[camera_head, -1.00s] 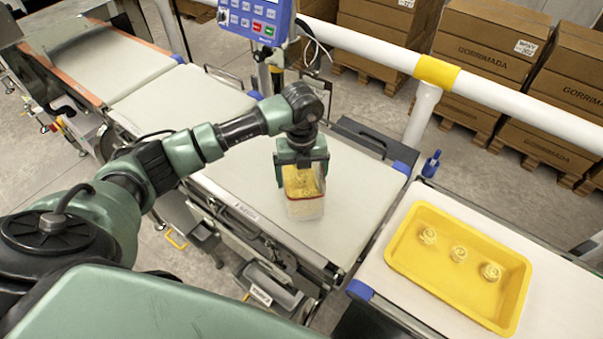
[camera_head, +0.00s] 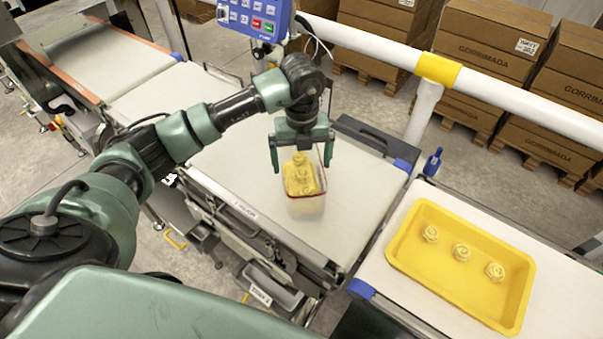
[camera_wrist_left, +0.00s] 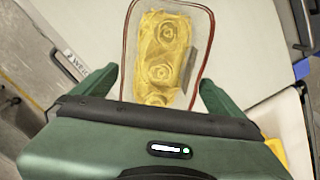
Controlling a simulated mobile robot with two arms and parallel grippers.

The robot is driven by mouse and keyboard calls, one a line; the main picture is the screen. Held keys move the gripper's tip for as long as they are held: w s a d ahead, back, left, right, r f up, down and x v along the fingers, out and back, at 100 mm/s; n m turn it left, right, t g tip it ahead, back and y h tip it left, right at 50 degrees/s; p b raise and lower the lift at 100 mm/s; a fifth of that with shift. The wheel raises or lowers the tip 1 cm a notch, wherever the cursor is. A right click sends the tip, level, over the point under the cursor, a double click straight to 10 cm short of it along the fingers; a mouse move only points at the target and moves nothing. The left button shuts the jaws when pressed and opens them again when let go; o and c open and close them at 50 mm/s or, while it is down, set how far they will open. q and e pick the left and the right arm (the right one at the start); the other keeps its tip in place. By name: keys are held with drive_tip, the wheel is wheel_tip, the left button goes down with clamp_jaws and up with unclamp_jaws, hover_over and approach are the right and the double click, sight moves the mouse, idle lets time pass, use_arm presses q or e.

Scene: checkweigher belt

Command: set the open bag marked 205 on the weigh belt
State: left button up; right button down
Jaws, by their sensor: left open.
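The open bag (camera_head: 305,207) is clear with a red rim and yellow coiled contents. It stands upright on the pale weigh belt (camera_head: 345,235), near the belt's middle. In the left wrist view the bag (camera_wrist_left: 186,96) shows from above with its mouth open; I cannot read a 205 mark in either view. My left gripper (camera_head: 301,165) is open just above and behind the bag. In the wrist view its fingers (camera_wrist_left: 165,90) stand apart on either side of the bag, with gaps to it. My right gripper is not in view.
A yellow tray (camera_head: 420,285) with several yellow coils lies on the belt section at right. A blue control panel (camera_head: 255,18) stands at the back. A white rail with a yellow band (camera_head: 437,69) runs behind the belt. Stacked cartons (camera_head: 490,50) stand beyond.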

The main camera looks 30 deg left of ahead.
sight(302, 172)
use_arm(q)
wheel_tip(302, 172, up, 7)
drive_tip(key=b, duration=0.1)
idle(0.7)
